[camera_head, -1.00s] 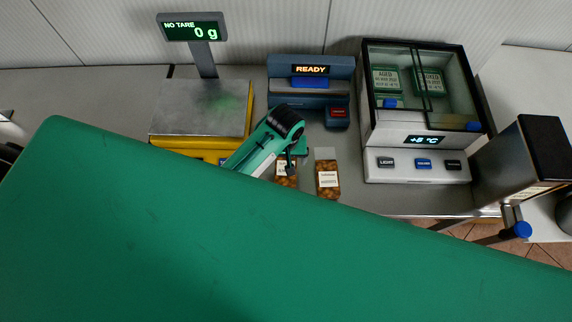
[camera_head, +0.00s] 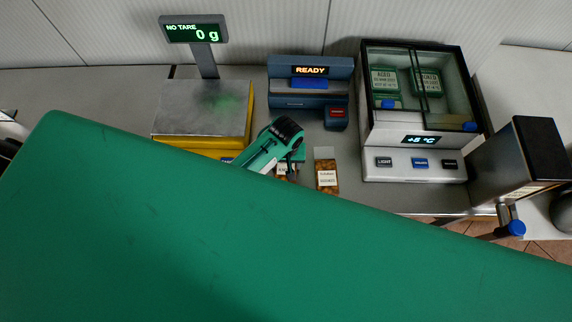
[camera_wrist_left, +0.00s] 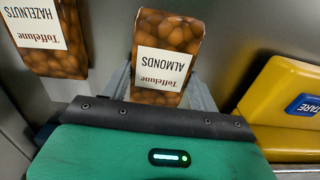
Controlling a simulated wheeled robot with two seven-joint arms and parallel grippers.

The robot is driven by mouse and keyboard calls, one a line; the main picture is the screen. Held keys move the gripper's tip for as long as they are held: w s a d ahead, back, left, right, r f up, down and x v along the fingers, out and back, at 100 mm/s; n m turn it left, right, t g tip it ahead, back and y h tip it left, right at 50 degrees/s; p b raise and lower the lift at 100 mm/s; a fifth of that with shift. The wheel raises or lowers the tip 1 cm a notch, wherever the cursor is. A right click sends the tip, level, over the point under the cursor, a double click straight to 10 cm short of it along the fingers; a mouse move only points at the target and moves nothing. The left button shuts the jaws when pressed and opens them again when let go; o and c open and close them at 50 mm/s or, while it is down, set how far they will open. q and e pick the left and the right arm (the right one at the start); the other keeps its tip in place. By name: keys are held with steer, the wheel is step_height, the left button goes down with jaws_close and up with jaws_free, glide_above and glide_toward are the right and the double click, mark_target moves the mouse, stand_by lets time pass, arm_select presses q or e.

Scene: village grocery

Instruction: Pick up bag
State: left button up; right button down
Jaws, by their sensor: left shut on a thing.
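The almonds bag, clear with brown nuts and a white label, shows in the left wrist view (camera_wrist_left: 166,60) between the grey fingers of my left gripper (camera_wrist_left: 165,92). The gripper is shut on it. In the head view my green and black left gripper (camera_head: 290,163) hides most of this bag (camera_head: 281,171). The hazelnuts bag (camera_head: 326,170) stands just to the right, apart from the gripper. It also shows at the left of the wrist view (camera_wrist_left: 48,40). My right gripper is not in view.
A yellow scale (camera_head: 203,110) reading 0 g is left of the gripper. A blue sealer (camera_head: 310,98) reading READY stands behind. A glass-topped cooler (camera_head: 415,150) and a dark-topped metal box (camera_head: 520,165) are at the right. My own green body hides the counter's near part.

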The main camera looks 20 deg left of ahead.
arm_select(q)
steer(key=shift+r, duration=0.1)
steer(key=shift+r, duration=0.15)
step_height(320, 180, up, 20)
steer(key=shift+f, duration=0.25)
stand_by(0.3)
